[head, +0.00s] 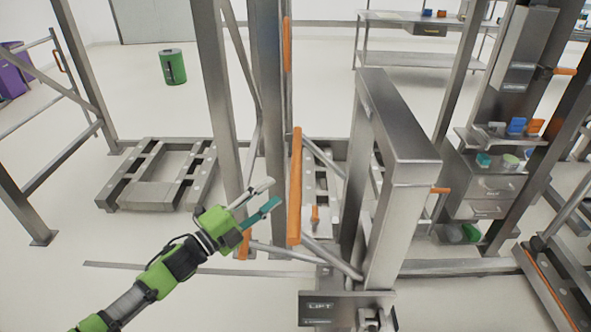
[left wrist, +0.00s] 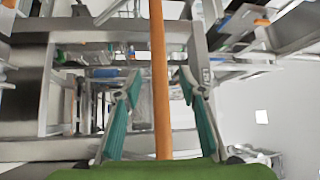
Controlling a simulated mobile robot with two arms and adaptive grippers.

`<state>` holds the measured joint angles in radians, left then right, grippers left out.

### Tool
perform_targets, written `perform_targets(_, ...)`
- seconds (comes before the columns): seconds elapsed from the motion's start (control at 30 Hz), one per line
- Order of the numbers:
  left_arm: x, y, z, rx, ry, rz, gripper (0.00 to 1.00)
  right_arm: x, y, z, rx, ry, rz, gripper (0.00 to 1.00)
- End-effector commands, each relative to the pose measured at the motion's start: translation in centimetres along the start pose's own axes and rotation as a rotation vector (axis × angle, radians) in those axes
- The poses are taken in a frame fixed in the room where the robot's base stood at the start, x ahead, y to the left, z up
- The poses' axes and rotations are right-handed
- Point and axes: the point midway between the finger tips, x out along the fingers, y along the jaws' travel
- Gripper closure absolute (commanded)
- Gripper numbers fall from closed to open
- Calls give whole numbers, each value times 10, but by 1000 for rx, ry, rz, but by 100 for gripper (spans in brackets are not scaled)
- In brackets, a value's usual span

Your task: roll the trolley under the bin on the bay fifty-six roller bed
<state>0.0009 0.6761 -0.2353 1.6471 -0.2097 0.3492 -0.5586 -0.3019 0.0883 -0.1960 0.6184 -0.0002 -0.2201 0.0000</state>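My left gripper (head: 276,192) is open, its two fingers pointing right at an upright orange bar (head: 295,190). In the left wrist view the bar (left wrist: 160,75) runs down the middle, between the open fingers (left wrist: 160,80) in the picture, with a clear gap on both sides. In the head view the fingertips are just left of the bar and apart from it. The bar stands by a grey steel frame (head: 400,120) with a box marked LIFT (head: 322,308) at its foot. I cannot tell which parts belong to the trolley. I cannot make out the bin or a bay number.
A low grey slatted frame (head: 150,198) lies on the floor at left. Steel posts (head: 212,80) stand close by my left gripper. A green drum (head: 172,67) is farther back. Shelves with drawers (head: 485,185) stand at right.

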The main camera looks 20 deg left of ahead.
Motion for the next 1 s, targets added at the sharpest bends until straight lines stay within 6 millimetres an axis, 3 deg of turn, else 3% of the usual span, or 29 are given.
perform_targets(0.17, 39, -3, 1, 0, -2, -2, 63, -9, 7, 5, -2, -8, 7, 60)
perform_targets(0.5, 94, -1, 1, -2, -3, 0, 63, -17, -16, -7, 2, 7, -19, 60)
perform_targets(0.93, 103, 1, 1, -1, -3, 3, 63, -18, -9, -6, -2, 7, -11, 60)
perform_targets(1.0, 103, 1, 1, -1, -3, 2, 78, -18, -7, -6, -2, 6, -9, 60)
